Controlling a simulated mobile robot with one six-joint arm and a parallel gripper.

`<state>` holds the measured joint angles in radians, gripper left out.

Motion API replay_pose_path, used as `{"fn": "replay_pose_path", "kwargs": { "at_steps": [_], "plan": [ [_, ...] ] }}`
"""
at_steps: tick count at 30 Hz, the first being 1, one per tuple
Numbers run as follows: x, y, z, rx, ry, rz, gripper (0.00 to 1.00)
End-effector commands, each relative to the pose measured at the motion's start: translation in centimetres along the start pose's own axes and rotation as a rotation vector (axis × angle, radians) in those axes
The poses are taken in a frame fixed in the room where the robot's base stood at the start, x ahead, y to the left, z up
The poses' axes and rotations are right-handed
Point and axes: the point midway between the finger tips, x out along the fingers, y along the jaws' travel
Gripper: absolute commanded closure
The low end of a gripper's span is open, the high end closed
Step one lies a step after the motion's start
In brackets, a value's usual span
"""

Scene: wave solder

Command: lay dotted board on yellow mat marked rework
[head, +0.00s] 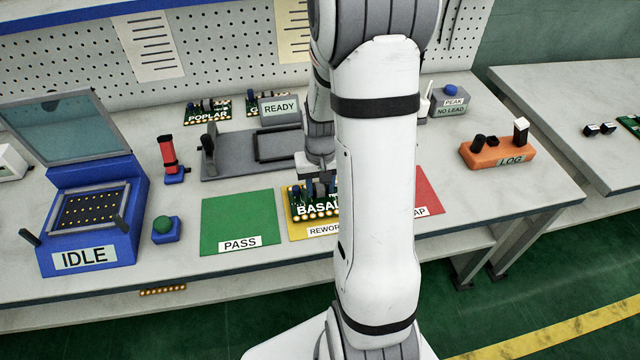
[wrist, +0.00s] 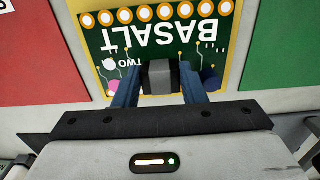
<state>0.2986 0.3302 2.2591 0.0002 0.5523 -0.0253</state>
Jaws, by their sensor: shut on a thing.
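The green board marked BASALT (head: 300,207) has a row of round gold pads along its edge; its face also shows in the wrist view (wrist: 150,45). It lies over the yellow mat (head: 294,231), whose label reads REWORK, partly hidden by my arm. Yellow shows along the board's sides in the wrist view. I cannot tell for sure whether the board touches the mat. My gripper (wrist: 158,80) is shut on a grey block standing on the board. In the head view my gripper (head: 318,183) is above the board, partly hidden.
A green mat marked PASS (head: 238,218) lies to the left and a red mat (head: 429,190) to the right, partly behind my arm. A grey fixture (head: 235,158) with a READY sign stands behind. A blue machine marked IDLE (head: 128,222) and an orange LOG block (head: 500,152) flank them.

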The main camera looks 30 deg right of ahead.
Motion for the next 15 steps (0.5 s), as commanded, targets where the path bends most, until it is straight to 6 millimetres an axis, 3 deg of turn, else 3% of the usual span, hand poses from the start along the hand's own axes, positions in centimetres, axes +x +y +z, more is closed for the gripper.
{"fn": "replay_pose_path", "kwargs": {
  "at_steps": [15],
  "plan": [
    [0.59, -0.03, 0.0, -0.001, 0.0, 0.0, 0.94]
  ]
}}
